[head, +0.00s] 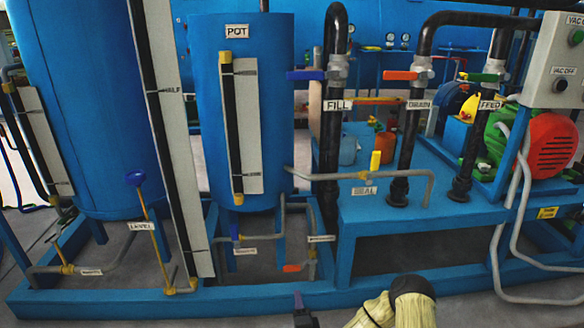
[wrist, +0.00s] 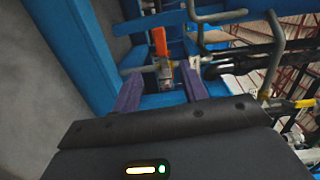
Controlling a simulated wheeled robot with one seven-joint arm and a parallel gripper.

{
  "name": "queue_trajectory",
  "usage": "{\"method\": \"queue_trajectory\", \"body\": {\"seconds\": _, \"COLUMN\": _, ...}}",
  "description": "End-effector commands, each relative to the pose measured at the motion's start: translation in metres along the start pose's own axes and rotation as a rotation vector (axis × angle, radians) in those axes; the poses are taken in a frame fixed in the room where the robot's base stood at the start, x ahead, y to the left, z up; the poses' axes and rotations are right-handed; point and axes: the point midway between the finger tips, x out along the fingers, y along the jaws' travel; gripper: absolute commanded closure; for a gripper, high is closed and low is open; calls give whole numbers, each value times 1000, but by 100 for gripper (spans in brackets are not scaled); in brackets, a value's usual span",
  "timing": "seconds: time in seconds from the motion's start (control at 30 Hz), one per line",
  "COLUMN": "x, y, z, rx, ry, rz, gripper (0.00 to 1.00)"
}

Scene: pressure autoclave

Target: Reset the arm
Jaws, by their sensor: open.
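My gripper (wrist: 160,84) shows in the wrist view with its two purple fingers spread apart and nothing between them. Beyond the fingertips is a small valve with an orange handle (wrist: 159,42) on a grey pipe; I cannot tell the exact gap. In the head view, part of my gripper (head: 304,312) shows at the bottom edge, beside my cream and black arm. An orange-handled valve (head: 294,268) sits low on the pipework under the blue POT tank (head: 258,95), above the gripper in the picture. Most of the arm is out of view.
A blue skid frame (head: 150,303) runs across the front at floor level. At right are a blue pump bench (head: 440,208), a red and green motor (head: 551,146) and a grey control box (head: 556,60). FILL, DRAIN and FEED valves stand on black pipes. Grey floor shows at front right.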

Motion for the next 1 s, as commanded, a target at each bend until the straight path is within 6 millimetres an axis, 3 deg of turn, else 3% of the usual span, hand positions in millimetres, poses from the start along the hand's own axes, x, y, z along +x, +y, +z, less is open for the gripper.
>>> {"method": "queue_trajectory", "body": {"seconds": 0.27, "x": 5, "y": -32, "z": 18, "rx": -317, "ry": -263, "rz": 131, "gripper": 56}}
{"method": "queue_trajectory", "body": {"seconds": 0.47, "x": -5, "y": -51, "z": 15, "rx": -566, "ry": -423, "rz": 255, "gripper": 56}}
{"method": "queue_trajectory", "body": {"seconds": 0.77, "x": -39, "y": -88, "z": -15, "rx": -895, "ry": -596, "rz": 464, "gripper": 56}}
{"method": "queue_trajectory", "body": {"seconds": 1.0, "x": -82, "y": -128, "z": -49, "rx": -1088, "ry": -690, "rz": 649, "gripper": 56}}
